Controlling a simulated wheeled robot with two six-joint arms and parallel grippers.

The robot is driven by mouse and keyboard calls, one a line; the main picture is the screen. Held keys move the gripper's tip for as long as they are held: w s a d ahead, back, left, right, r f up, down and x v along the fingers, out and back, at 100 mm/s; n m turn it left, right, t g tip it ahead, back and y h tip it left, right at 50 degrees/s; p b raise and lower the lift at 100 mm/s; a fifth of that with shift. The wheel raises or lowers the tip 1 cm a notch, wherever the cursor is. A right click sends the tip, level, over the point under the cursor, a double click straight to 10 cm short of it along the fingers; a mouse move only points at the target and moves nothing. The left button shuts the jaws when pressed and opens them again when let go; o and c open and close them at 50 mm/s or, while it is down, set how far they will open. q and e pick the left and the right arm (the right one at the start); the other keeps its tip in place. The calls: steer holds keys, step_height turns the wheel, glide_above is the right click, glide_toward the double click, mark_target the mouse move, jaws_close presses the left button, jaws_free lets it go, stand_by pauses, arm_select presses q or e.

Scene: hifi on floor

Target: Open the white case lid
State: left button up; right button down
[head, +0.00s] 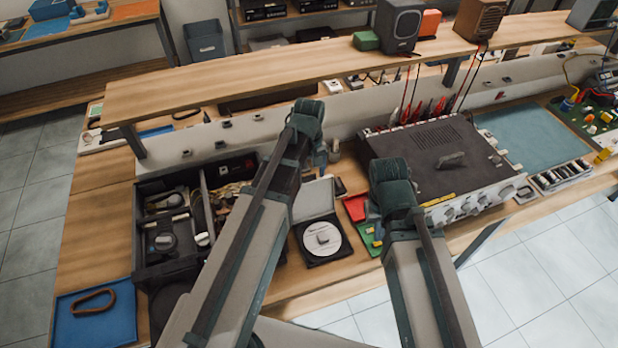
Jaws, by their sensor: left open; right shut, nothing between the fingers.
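A small case (343,258) with a dark base sits near the front edge of the bench, with a round white disc (322,240) in it and a small pale piece on the disc. A pale grey-white panel (316,197) rises at its back and looks like its lid, tilted open. My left gripper (308,120) is open, beyond and above the panel, near the back strip of the bench. My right gripper (391,185) is shut and empty, to the right of the case. The fingers of both are largely hidden, and I see no contact with the case.
A dark divided box (140,225) of parts stands left of the case. A blue tray (97,325) holds a brown ring. Red and green pieces (357,207) lie close on the case's right. A large dark instrument (440,150) stands behind my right arm. A shelf runs across the back.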

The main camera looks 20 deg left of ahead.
arm_select(q)
jaws_close()
stand_by(0.4)
steer(key=shift+s, duration=0.1)
